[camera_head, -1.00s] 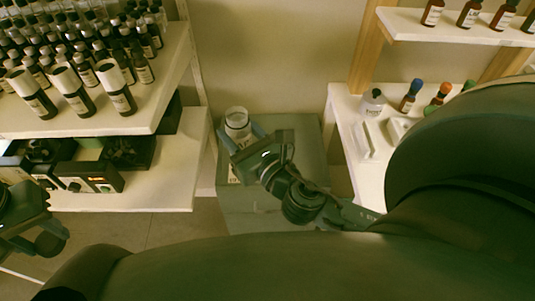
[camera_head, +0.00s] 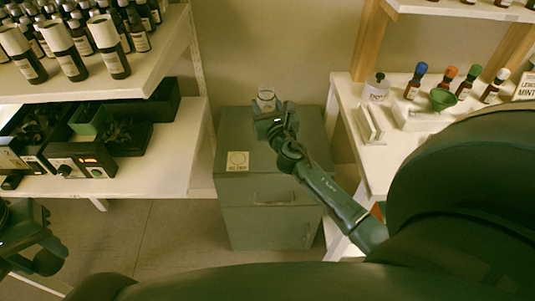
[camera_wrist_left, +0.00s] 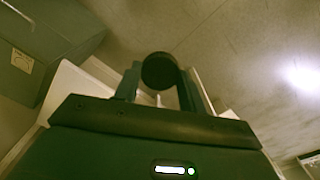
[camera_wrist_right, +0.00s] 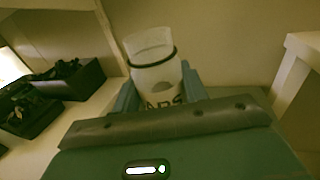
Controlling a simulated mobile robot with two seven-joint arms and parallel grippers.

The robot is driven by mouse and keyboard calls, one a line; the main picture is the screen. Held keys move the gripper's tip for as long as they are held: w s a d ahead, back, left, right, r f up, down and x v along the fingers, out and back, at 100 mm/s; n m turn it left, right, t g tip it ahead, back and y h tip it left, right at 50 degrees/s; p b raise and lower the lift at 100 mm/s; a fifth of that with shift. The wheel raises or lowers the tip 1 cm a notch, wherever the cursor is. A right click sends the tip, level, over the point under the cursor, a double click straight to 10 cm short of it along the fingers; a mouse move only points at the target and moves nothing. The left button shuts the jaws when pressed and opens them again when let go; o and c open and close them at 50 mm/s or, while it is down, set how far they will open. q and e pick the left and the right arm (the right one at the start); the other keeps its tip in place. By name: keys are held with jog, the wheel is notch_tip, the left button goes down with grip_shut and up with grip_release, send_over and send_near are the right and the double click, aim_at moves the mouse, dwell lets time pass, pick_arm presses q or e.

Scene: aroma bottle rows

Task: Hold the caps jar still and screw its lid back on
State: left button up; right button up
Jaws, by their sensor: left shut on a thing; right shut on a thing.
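The caps jar (camera_head: 265,93) is a clear, whitish jar with a dark ring near its top. In the right wrist view the jar (camera_wrist_right: 154,58) shows part of a printed label and no lid on its upper end. My right gripper (camera_head: 268,107) is shut on it above the grey cabinet. My left gripper (camera_wrist_left: 160,80) is shut on a dark round piece, which looks like the lid (camera_wrist_left: 158,70). In the head view my left gripper (camera_head: 45,250) is at the lower left edge, far from the jar.
The grey cabinet (camera_head: 275,180) has a square label (camera_head: 237,161) on its bare top. A left shelf (camera_head: 150,85) holds rows of bottles, with dark trays and a device (camera_head: 78,165) below. A right shelf (camera_head: 400,150) carries several dropper bottles and a green funnel (camera_head: 442,99).

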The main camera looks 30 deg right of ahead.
pick_arm(q)
jog(key=shift+f, duration=0.3)
pick_arm(e)
jog(key=shift+w+d+f, duration=0.45)
jog(key=shift+w+f, duration=0.05)
jog(key=shift+f, duration=0.1)
